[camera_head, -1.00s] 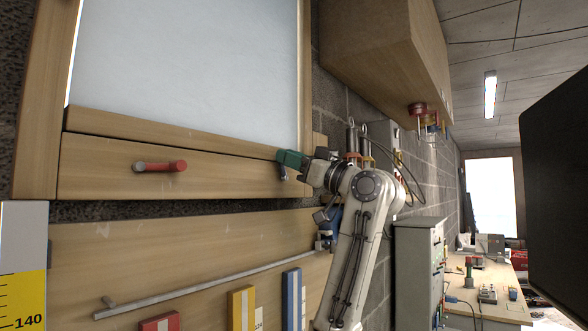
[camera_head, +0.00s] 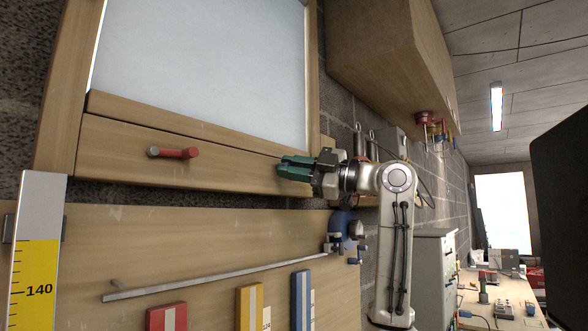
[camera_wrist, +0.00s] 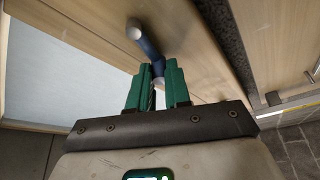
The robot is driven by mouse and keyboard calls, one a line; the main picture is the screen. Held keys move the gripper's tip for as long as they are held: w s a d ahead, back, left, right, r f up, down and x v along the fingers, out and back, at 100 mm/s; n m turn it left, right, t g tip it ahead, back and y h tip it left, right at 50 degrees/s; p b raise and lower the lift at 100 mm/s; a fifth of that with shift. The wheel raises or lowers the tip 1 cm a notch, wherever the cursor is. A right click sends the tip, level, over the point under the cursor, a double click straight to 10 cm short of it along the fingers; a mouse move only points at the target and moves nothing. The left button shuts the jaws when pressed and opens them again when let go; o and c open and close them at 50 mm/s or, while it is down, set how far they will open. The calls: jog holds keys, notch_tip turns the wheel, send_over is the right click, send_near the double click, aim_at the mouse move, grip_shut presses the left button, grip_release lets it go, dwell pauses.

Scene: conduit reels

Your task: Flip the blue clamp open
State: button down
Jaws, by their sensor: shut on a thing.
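The blue clamp shows in the wrist view as a dark blue lever (camera_wrist: 148,46) on a grey pivot, mounted on a wooden panel. My gripper (camera_wrist: 153,76) has green fingers, one on each side of the lever's free end, and is shut on it. In the head view my gripper (camera_head: 290,170) is at the right end of the wooden rail (camera_head: 220,160) below the whitish panel. There the blue clamp is hidden by my fingers and wrist.
A red clamp (camera_head: 174,152) sits at the rail's left end. A blue device (camera_head: 343,225) is on the wall just below my wrist. A metal bar (camera_head: 215,274) crosses the lower board. A wooden cabinet (camera_head: 385,60) overhangs at upper right.

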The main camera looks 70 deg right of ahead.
jog(key=shift+a+f+n+g+y, duration=0.1)
jog(key=shift+f+n+g+y, duration=0.25)
jog(key=shift+n, duration=0.85)
jog(key=shift+f, duration=0.1)
jog(key=c, duration=1.1)
grip_release()
jog(key=shift+o, duration=0.2)
jog(key=shift+s, duration=0.1)
jog(key=s+d+f+b, duration=0.1)
jog(key=s+b, duration=0.1)
jog(key=s, duration=0.8)
jog(key=shift+s+d+f+b, duration=0.15)
jog(key=shift+s+d+b, duration=0.05)
jog(key=shift+b, duration=0.1)
jog(key=shift+s, duration=0.1)
